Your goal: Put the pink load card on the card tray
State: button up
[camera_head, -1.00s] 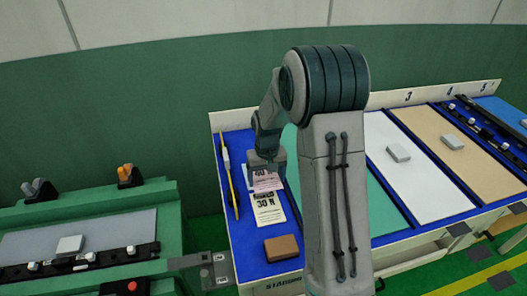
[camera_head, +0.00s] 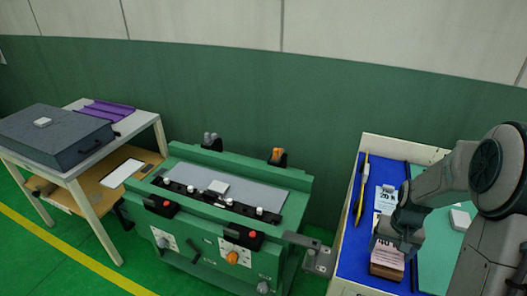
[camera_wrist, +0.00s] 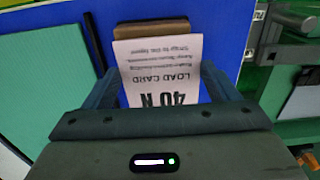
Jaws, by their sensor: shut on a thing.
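The pink load card (camera_head: 388,255), marked 40 N, is in my gripper (camera_head: 400,238) above the blue bench top. In the wrist view the card (camera_wrist: 160,62) sticks out between the fingers of my gripper (camera_wrist: 160,88), its print upside down. My gripper is shut on it. A pale card marked 20 N (camera_head: 385,197) lies behind on the blue top. I cannot tell for sure which thing is the card tray; a purple ridged tray (camera_head: 107,111) stands on the far-left table.
A brown block (camera_head: 386,272) sits at the blue top's front, beyond the card in the wrist view (camera_wrist: 152,29). A yellow strip (camera_head: 361,188) lies along its left side. A green machine (camera_head: 205,245) stands between bench and left table, which bears a grey box (camera_head: 55,135).

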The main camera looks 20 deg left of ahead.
aim_at(123, 172)
jog(key=u, duration=2.75)
jog(key=i, duration=2.3)
jog(key=z, duration=0.95)
jog(key=i, duration=0.5)
jog(key=z, duration=0.1)
